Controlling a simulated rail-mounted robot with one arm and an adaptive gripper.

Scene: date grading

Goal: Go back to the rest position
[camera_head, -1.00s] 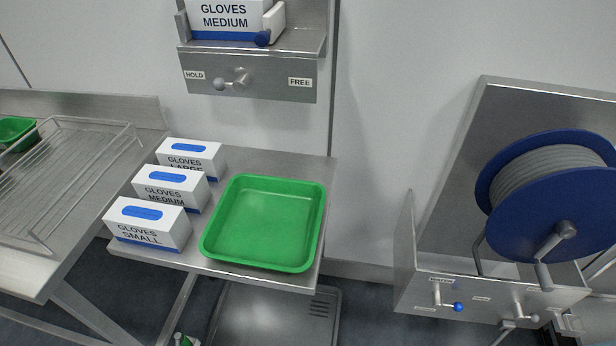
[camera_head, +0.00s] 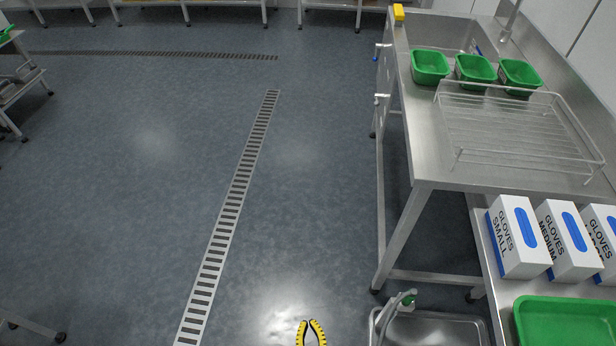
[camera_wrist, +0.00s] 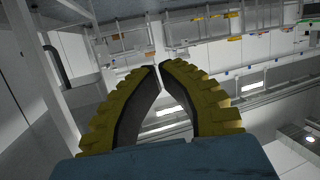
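My gripper (camera_head: 309,322) shows at the bottom edge of the head view, over bare floor. Its two yellow ribbed fingers curve toward each other, with the tips almost together. The wrist view shows the same fingers (camera_wrist: 159,66) from behind, with dark inner pads and only a narrow slit between the tips. Nothing is held between them. The wrist view looks across the room, past its fittings and shelves.
At right are a steel table (camera_head: 422,150) with green bowls (camera_head: 430,67) and a wire rack (camera_head: 520,130), glove boxes (camera_head: 518,236) and a green tray (camera_head: 560,318). A steel basin (camera_head: 440,330) stands low beside them. Open floor (camera_head: 120,200) with a drain grate (camera_head: 232,205) lies left.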

